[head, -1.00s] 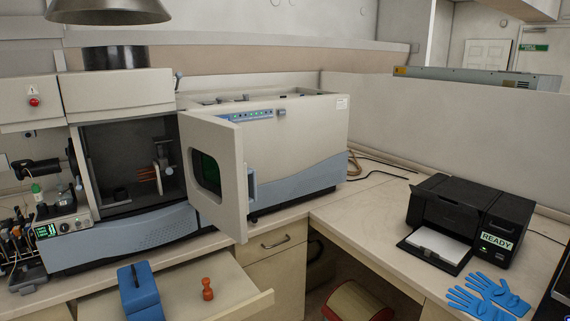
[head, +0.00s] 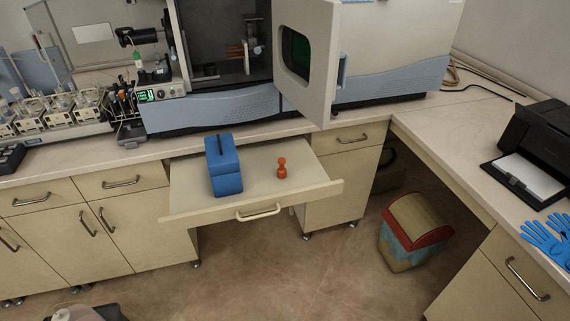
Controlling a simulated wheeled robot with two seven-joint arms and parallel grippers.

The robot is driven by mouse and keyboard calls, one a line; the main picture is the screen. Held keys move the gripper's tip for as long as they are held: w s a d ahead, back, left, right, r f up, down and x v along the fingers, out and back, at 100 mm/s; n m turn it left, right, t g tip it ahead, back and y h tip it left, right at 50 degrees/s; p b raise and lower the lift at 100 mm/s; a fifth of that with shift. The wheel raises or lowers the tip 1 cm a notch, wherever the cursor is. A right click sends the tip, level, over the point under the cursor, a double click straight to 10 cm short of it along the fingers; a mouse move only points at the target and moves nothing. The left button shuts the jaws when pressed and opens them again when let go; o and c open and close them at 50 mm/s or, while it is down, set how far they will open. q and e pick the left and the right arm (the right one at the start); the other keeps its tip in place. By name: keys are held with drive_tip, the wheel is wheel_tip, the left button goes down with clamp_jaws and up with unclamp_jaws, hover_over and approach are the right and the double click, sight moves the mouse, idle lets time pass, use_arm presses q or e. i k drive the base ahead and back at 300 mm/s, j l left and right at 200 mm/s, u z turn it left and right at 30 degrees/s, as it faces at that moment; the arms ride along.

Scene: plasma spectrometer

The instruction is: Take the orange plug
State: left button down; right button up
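The orange plug (head: 282,168) stands upright on the pulled-out drawer board (head: 255,195), right of its middle. It has a round knob on top and a wider base. A blue box-like case (head: 223,166) with a dark slot on top stands to its left, apart from it. Neither of my grippers shows in the head view.
The spectrometer (head: 230,110) stands behind the board, its door (head: 310,62) swung open above the counter. A bin with a red rim (head: 412,232) stands on the floor at right. A printer (head: 535,150) and blue gloves (head: 548,238) are on the right counter.

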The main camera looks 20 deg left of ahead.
sight(281, 171)
drive_tip(key=i+l+u, duration=0.25)
drive_tip(key=i+l, duration=0.15)
drive_tip(key=l, duration=0.25)
drive_tip(key=i+l+u, duration=0.15)
drive_tip(key=l, duration=0.2)
drive_tip(key=i+l+u, duration=0.1)
drive_tip(key=i+l, duration=0.15)
drive_tip(key=i+l+u, duration=0.15)
drive_tip(key=l, duration=0.35)
